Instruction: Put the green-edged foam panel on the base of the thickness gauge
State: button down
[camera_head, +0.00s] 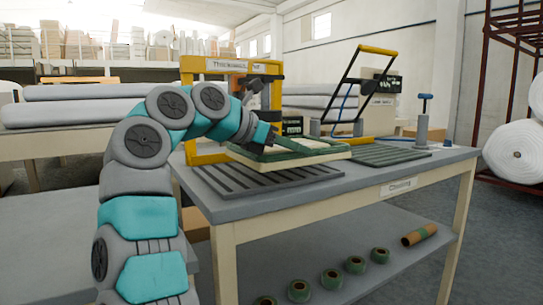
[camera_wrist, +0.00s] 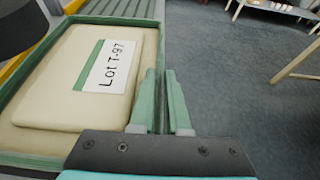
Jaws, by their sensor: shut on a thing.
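The green-edged foam panel (camera_head: 318,156) is cream with a green border and lies roughly level over the right rear part of the thickness gauge's dark slatted base (camera_head: 240,184). I cannot tell whether it touches the base. The wrist view shows the panel (camera_wrist: 62,75) with a white label reading "Lot T-97". The thickness gauge (camera_head: 190,118) has a yellow upright frame behind it. My gripper (camera_wrist: 164,75) is shut on the panel's right edge in the wrist view; in the head view the panel and wrist hide its fingertips.
A second slatted plate (camera_head: 390,154) lies to the right on the table, by a yellow-handled device (camera_head: 347,85). A blue-topped post (camera_head: 422,125) stands beyond it. Green tape rolls (camera_head: 331,279) and a brown roll (camera_head: 419,235) lie on the lower shelf.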

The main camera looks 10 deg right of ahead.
aim_at(276, 147)
jog(key=w+a+p, duration=0.1)
jog(key=w+a, duration=0.1)
jog(key=w+a+p, duration=0.1)
jog(key=w+a, duration=0.1)
jog(key=w, duration=0.1)
jog(key=shift+f+p, duration=0.1)
jog(key=shift+p, duration=0.2)
jog(key=shift+w+f, duration=0.15)
jog(key=shift+w, duration=0.05)
jog(key=f, duration=0.3)
jog(key=shift+w+a+f+b, duration=0.1)
jog(key=shift+a+b, duration=0.1)
jog(key=shift+b, duration=0.2)
jog(key=shift+d+f, duration=0.1)
jog(key=shift+f, duration=0.15)
jog(key=shift+f, duration=0.15)
jog(key=c, duration=0.9)
grip_release()
